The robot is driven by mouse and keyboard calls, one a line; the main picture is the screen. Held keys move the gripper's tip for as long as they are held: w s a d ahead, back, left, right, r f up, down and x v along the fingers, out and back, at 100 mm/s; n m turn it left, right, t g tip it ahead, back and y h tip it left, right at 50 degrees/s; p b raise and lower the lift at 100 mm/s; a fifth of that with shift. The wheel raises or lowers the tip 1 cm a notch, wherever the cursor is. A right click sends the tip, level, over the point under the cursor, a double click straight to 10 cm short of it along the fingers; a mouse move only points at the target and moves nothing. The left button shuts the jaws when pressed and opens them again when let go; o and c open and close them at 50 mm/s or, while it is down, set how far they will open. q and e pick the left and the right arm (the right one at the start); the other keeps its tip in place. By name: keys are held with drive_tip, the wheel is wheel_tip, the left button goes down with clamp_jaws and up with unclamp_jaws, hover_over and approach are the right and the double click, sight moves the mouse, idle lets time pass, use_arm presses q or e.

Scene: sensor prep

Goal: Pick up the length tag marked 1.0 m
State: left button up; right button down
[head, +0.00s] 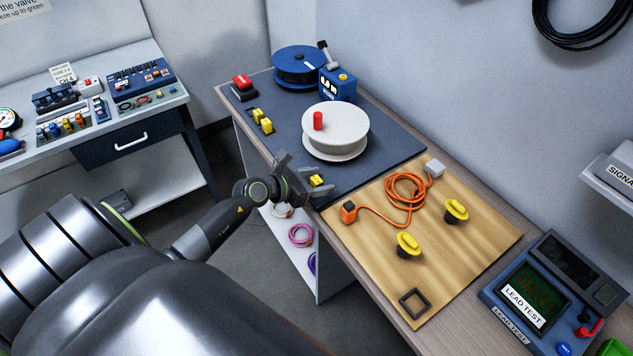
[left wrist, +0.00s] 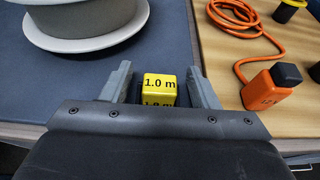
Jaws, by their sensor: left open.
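The yellow length tag marked 1.0 m (left wrist: 159,84) sits on the dark blue mat between the open fingers of my left gripper (left wrist: 160,90). Its top face and part of its front face read 1.0 m. A gap shows on each side between tag and fingers. In the head view the tag (head: 317,180) shows as a small yellow piece at the mat's near edge, partly hidden by my left gripper (head: 302,182). Two other yellow tags (head: 262,121) stand farther back on the mat. My right gripper is not in view.
A white spool (head: 335,130) with a red knob stands just behind the tag. An orange cable (head: 408,190) with an orange plug (head: 348,213) lies on the wooden board to the right. Yellow-topped pegs (head: 409,243) stand on that board. The lead tester (head: 545,290) is at the right.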

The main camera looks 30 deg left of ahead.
use_arm(q)
drive_tip(key=shift+x, duration=0.9)
drive_tip(key=c, duration=1)
drive_tip(key=shift+r, duration=0.1)
drive_tip(key=shift+c, duration=0.2)
